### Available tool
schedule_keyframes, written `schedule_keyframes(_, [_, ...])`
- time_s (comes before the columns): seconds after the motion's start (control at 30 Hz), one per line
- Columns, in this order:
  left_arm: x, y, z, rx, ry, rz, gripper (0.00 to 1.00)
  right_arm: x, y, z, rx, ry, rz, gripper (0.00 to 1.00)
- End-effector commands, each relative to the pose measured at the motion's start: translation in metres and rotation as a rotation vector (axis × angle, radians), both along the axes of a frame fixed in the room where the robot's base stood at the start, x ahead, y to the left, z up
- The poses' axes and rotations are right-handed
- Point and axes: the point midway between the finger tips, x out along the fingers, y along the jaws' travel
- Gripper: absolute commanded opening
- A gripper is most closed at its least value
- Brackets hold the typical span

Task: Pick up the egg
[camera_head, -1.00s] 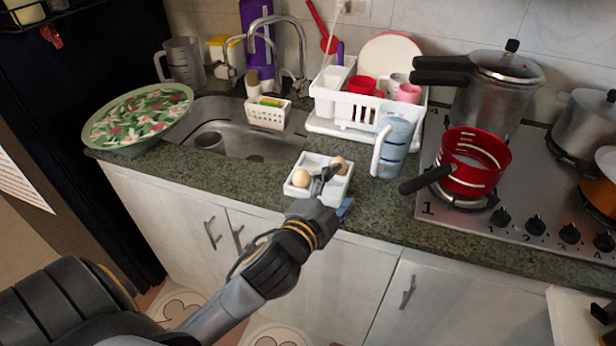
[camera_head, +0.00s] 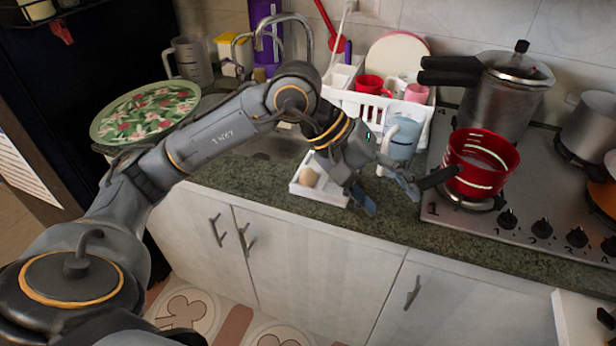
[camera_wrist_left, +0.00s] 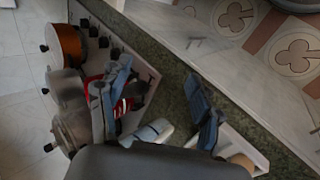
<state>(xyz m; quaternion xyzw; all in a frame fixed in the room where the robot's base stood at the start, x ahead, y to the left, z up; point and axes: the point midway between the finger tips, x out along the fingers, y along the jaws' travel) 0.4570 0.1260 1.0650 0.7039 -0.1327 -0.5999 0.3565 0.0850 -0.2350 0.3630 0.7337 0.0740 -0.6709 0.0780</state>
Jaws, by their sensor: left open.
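A beige egg (camera_head: 307,177) sits in the left part of a white tray (camera_head: 320,194) near the counter's front edge. The tray's right part is hidden behind my left gripper (camera_head: 386,196), so I cannot see the second egg. My left gripper is open, its blue-grey fingers spread just right of the tray, over the counter edge. In the left wrist view the open gripper (camera_wrist_left: 157,72) shows nothing between its fingers but counter and cabinet edge. Part of an egg (camera_wrist_left: 240,160) and the tray (camera_wrist_left: 238,141) show at the lower right there. My right gripper is not in view.
A blue-grey jug (camera_head: 402,138) stands close behind the gripper. A red pan (camera_head: 480,165) on the hob points its black handle towards the gripper. A white dish rack (camera_head: 352,103) and the sink lie behind my arm. Bare counter shows right of the tray.

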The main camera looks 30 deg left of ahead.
Motion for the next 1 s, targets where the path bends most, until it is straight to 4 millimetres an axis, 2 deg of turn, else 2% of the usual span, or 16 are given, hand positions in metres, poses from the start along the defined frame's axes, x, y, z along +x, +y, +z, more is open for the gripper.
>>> schedule_keyframes(0.03, [0.012,0.035,0.001,0.160,-0.062,0.005,0.65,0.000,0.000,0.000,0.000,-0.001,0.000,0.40])
schedule_keyframes(0.1, [0.022,0.080,0.003,0.359,-0.112,0.009,0.65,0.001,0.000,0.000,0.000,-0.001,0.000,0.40])
schedule_keyframes(0.2, [0.028,0.133,0.014,0.577,-0.139,0.023,0.65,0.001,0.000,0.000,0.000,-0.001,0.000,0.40])
schedule_keyframes(0.3, [0.028,0.167,0.024,0.712,-0.139,0.039,0.65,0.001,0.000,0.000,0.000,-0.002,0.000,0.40])
schedule_keyframes(0.4, [0.027,0.183,0.027,0.773,-0.130,0.046,0.65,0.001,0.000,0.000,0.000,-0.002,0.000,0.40])
schedule_keyframes(0.47, [0.028,0.187,0.023,0.786,-0.126,0.046,0.65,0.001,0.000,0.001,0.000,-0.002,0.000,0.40])
schedule_keyframes(0.8, [0.051,0.192,-0.035,0.782,-0.124,0.045,0.65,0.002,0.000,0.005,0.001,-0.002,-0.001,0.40])
schedule_keyframes(1.0, [0.057,0.193,-0.050,0.782,-0.127,0.044,0.65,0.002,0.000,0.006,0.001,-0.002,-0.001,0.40])
